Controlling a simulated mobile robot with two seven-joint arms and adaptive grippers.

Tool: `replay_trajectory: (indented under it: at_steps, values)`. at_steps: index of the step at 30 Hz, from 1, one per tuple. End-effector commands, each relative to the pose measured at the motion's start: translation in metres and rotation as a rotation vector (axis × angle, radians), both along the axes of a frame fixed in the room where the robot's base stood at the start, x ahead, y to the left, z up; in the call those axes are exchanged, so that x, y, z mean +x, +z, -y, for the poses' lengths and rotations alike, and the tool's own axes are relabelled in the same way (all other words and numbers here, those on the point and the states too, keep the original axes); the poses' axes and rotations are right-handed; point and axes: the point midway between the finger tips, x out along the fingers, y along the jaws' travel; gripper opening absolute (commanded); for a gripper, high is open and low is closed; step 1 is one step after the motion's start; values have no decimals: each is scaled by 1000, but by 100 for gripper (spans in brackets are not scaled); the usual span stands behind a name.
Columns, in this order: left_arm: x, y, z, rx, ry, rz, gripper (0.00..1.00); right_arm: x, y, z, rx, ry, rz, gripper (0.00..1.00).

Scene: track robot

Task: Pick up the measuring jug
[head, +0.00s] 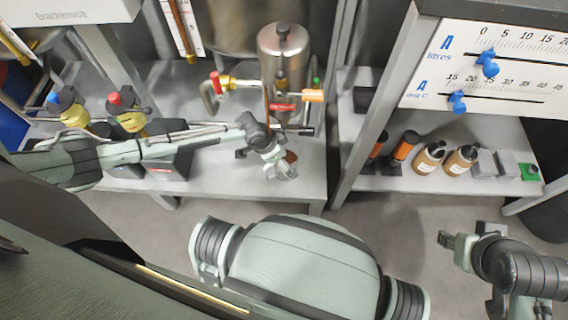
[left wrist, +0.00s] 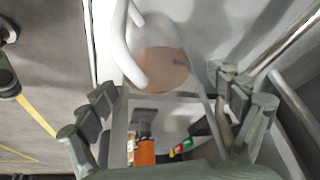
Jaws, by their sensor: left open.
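The measuring jug (left wrist: 160,70) looks clear, with a pale loop handle (left wrist: 128,50) and a brownish round patch inside. In the head view only a small brownish part of it (head: 291,157) shows beside my left gripper (head: 279,168), near the front edge of the grey shelf. My left gripper (left wrist: 165,100) is open, with its fingers on either side of the jug's lower picture area. I cannot tell whether the fingers touch it. My right gripper (head: 452,242) is at the lower right, far from the jug; its jaws are unclear.
A steel tank (head: 284,55) with a red-handled valve (head: 282,107) and an orange-ended tap (head: 313,96) stands behind the jug. Valves with blue and red caps (head: 128,115) are at the left. Brown bottles (head: 429,157) stand on the right shelf.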

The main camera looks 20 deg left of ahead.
Motion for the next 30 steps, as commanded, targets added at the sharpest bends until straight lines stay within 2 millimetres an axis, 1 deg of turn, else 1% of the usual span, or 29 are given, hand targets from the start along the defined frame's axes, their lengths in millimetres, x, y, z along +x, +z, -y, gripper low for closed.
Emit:
replay_trajectory:
  at_steps: [2,3,18,20,21,30]
  values:
    - [0,0,0,0,0,0,92,0,0,0,0,0,0,33]
    - [0,0,0,0,0,0,88,0,0,0,0,0,0,33]
    - [0,0,-1,1,0,1,26,0,0,0,0,0,-1,33]
    - [1,1,0,0,1,3,20,0,0,0,0,0,-2,33]
    - [1,1,0,0,1,3,14,0,0,0,0,0,-1,33]
    - [0,2,-1,1,1,2,14,0,0,0,0,-1,-3,33]
